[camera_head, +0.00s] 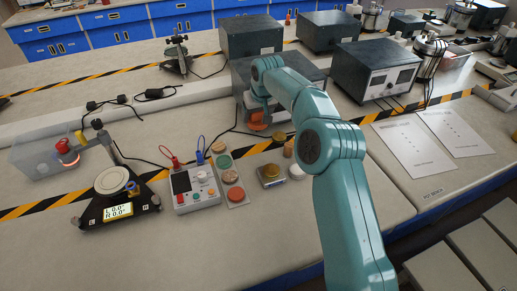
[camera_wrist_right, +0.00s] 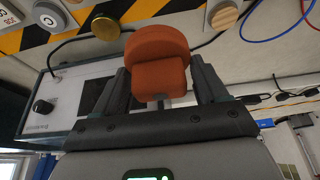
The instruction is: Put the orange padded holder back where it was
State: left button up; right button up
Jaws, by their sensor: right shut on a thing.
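The orange padded holder (camera_wrist_right: 157,48) is between the fingers of my right gripper (camera_wrist_right: 160,88) in the right wrist view, with its round padded end outward. My right gripper is shut on it. In the head view the orange holder (camera_head: 257,125) shows just below the right gripper (camera_head: 257,108), in front of a dark box instrument. My arm hides part of this area. My left gripper is not in view.
A grey meter box (camera_head: 194,188) with red and blue leads stands left of centre, beside a tray of coloured discs (camera_head: 236,194). A black triangular stand (camera_head: 115,205) is further left. Dark instruments (camera_head: 372,72) line the back. Paper sheets (camera_head: 412,148) lie right.

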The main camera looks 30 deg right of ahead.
send_over(256, 149)
jog(key=s, duration=0.1)
jog(key=f, duration=0.9)
jog(key=shift+s+a+f, duration=0.1)
jog(key=shift+s+f, duration=0.1)
jog(key=shift+f, duration=0.05)
notch_tip(256, 149, down, 4)
jog(key=shift+p, duration=0.3)
jog(key=o, duration=1.1)
jog(key=shift+f, duration=0.15)
jog(key=shift+c, duration=0.2)
